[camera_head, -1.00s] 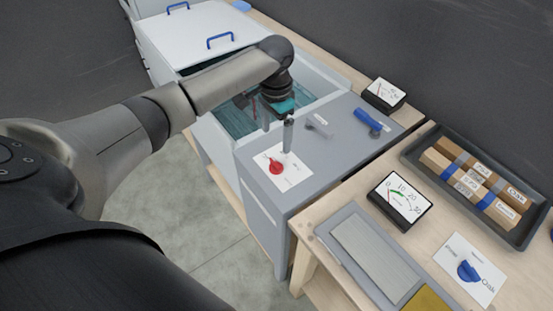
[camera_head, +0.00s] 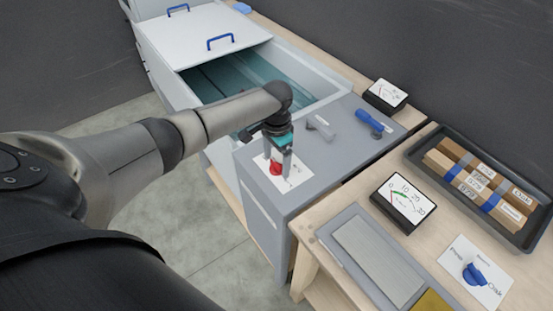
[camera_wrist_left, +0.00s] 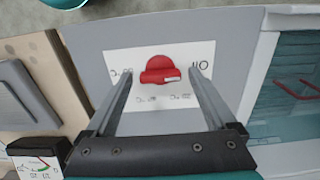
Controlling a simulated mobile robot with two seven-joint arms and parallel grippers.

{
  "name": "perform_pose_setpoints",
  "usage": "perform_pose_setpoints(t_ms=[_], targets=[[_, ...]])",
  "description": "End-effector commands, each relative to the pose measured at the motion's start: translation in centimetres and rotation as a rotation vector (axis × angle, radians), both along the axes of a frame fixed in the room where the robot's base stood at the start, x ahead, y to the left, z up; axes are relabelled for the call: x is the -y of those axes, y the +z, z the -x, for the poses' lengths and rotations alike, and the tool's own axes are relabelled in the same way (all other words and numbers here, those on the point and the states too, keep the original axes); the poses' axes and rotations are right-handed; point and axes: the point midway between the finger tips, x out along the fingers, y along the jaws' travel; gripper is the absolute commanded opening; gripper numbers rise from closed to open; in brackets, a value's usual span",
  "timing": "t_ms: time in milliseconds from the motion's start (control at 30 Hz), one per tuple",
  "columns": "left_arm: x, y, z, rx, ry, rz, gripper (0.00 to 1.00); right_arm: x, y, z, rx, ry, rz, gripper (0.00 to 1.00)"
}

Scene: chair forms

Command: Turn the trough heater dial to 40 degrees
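The red dial (camera_head: 276,168) sits on a white label card (camera_head: 295,182) on the grey top of the trough unit (camera_head: 335,150). My left gripper (camera_head: 279,165) points down over the dial. In the left wrist view the red dial (camera_wrist_left: 160,70) lies between two spread fingers (camera_wrist_left: 160,85), with a gap on each side. Its bar lies roughly level in that picture, with a pale mark near its right end. Numbers are printed around it on the card, most too small to read. My right gripper is not in view.
A water-filled trough (camera_head: 225,80) with a sliding lid (camera_head: 205,40) lies behind. A blue-handled lever (camera_head: 370,120) and a grey fitting (camera_head: 320,128) stand on the same top.

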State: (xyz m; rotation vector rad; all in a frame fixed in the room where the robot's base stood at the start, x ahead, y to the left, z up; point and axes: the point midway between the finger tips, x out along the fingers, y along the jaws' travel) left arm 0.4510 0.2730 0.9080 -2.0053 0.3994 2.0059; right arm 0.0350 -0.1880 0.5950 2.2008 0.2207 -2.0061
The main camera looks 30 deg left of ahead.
Motion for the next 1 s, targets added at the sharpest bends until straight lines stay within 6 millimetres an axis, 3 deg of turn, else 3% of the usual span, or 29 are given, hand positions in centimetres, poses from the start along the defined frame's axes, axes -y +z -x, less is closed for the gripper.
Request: perform_pose_setpoints(t_ms=[67, 667, 1000], targets=[[0.0, 0.01, 0.01, 0.0, 0.0, 0.0, 0.79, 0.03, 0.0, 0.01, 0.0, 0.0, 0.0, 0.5], [0.0, 0.04, 0.0, 0.0, 0.0, 0.001, 0.12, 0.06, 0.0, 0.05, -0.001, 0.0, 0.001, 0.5], [0.01, 0.11, 0.0, 0.0, -0.042, 0.001, 0.09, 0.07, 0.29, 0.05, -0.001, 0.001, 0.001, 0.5]])
